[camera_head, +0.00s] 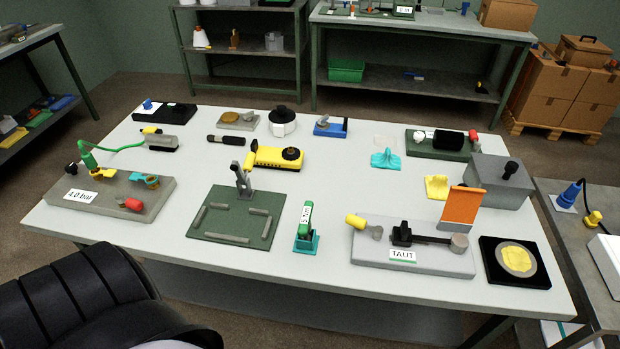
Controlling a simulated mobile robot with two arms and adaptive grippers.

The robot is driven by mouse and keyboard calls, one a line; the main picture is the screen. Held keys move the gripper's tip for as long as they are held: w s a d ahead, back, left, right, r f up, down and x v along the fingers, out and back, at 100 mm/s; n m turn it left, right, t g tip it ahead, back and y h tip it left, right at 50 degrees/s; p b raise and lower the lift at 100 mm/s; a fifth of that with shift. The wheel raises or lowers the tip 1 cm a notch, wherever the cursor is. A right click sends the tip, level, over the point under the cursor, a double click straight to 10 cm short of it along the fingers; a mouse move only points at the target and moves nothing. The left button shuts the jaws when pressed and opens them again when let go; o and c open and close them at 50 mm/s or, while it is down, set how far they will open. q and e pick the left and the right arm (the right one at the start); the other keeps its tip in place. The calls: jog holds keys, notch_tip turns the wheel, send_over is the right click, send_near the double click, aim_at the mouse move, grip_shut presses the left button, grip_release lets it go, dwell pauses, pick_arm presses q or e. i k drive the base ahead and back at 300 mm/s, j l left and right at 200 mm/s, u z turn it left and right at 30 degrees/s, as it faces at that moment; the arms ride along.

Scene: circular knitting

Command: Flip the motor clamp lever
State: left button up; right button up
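A grey toggle clamp (241,180) stands upright on a dark green plate (218,226) in the front middle of the white table. A grey cylinder with a yellow end (163,142), perhaps a motor, lies farther back on the left. Neither of my grippers shows in the head view.
A yellow block tool (278,157) lies close behind the clamp. A green-and-teal holder (306,233) stands right of the plate. The grey "TAUT" fixture (440,258) is farther right, and the grey "1.0 bar" base (90,205) is left. Bare tabletop lies in front of the plate.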

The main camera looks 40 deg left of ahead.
aim_at(355, 221)
jog(key=u, duration=0.75)
jog(key=l+u, duration=0.1)
jog(key=l, duration=0.35)
